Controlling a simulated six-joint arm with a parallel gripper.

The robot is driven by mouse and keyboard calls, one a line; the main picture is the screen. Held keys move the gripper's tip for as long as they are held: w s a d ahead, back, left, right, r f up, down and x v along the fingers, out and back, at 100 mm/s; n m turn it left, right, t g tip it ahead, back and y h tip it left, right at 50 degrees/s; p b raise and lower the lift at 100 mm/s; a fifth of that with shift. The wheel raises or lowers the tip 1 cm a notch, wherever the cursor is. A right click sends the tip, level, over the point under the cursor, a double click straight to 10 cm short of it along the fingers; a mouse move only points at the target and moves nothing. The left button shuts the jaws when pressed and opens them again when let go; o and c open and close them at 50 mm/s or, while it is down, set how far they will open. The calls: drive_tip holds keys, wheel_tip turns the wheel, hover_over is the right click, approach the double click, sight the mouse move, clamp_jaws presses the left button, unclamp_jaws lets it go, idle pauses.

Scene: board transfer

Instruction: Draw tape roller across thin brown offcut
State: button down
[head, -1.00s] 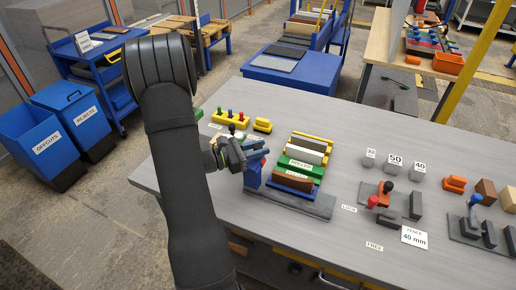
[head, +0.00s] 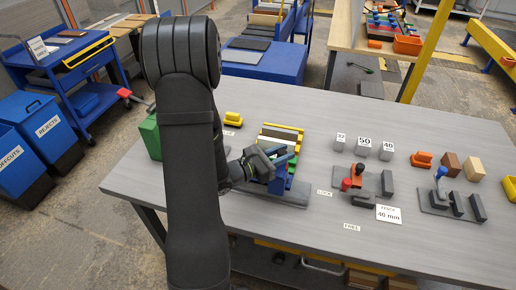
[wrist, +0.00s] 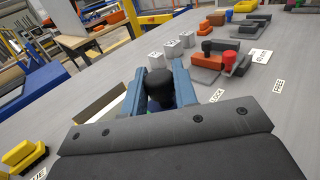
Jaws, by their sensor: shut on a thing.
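My gripper (head: 270,162) is over the near part of a rack of coloured boards (head: 281,133). Its blue fingers (wrist: 157,92) are shut on a black-topped knob (wrist: 158,82) in the wrist view, seemingly the tape roller's handle. A blue body (head: 279,184) shows below the fingers in the head view and may be the roller's body. Yellow, pale and green boards show behind and beside the gripper. The thin brown offcut cannot be made out; the gripper and arm cover the front of the rack. Contact between roller and board cannot be told.
Grey weights (head: 364,145) stand right of the rack. A yellow block (head: 233,118) sits behind left. Bare table lies between rack and fixture.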

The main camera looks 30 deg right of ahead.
drive_tip(key=s+d, duration=0.5)
drive_tip(key=shift+s+d, duration=0.3)
drive_tip(key=c, duration=1.2)
unclamp_jaws()
drive_tip(key=shift+s+d, duration=0.1)
drive_tip(key=shift+c, duration=0.2)
drive_tip(key=shift+o, duration=0.4)
drive_tip(key=a, duration=1.7)
drive_tip(key=shift+a, duration=0.25)
drive_tip(key=d, duration=1.4)
drive_tip(key=shift+d, duration=0.25)
